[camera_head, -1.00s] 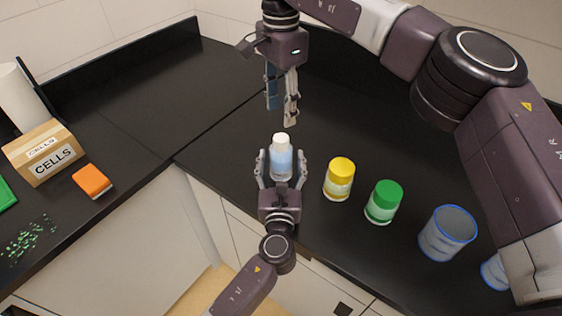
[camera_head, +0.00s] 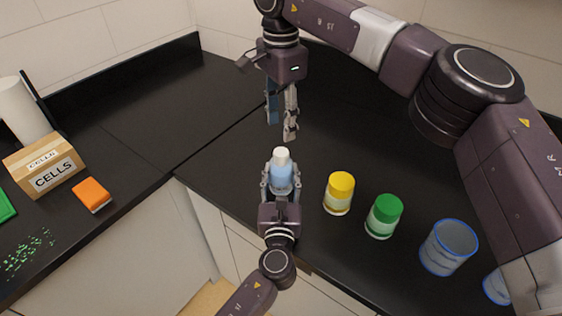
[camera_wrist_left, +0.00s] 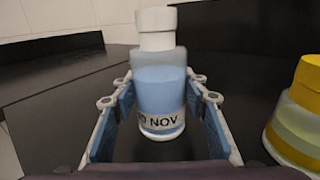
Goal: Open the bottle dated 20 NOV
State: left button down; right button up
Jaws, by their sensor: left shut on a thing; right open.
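A clear bottle with blue liquid and a white cap (camera_head: 281,172) stands upright on the dark counter in the head view. In the left wrist view the bottle (camera_wrist_left: 161,90) shows a label ending in "NOV"; the number before it is partly cut off. My left gripper (camera_head: 280,188) is shut on the bottle, one finger on each side; its fingers also show in the left wrist view (camera_wrist_left: 162,112). The white cap (camera_wrist_left: 157,27) is on the bottle. My right gripper (camera_head: 282,130) is open and empty, pointing down above and behind the bottle.
A yellow-capped jar (camera_head: 339,194) and a green-capped jar (camera_head: 383,216) stand to the right, then a grey-blue container (camera_head: 448,248). On the left counter are a CELLS box (camera_head: 45,165) and an orange block (camera_head: 92,195). The counter behind the bottle is clear.

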aim_at(281, 152)
jog(key=m, duration=1.4)
jog(key=shift+m, duration=0.4)
jog(key=m, duration=0.3)
jog(key=shift+m, duration=0.3)
jog(key=m, duration=0.3)
jog(key=shift+m, duration=0.3)
jog(key=m, duration=0.5)
jog(key=shift+m, duration=0.3)
jog(key=m, duration=0.3)
jog(key=shift+m, duration=0.4)
jog(key=m, duration=0.8)
jog(key=shift+m, duration=0.4)
jog(key=m, duration=0.4)
jog(key=shift+f+m, duration=0.3)
jog(key=shift+f, duration=0.25)
notch_tip(281, 152, down, 7)
jog(key=shift+r, duration=0.1)
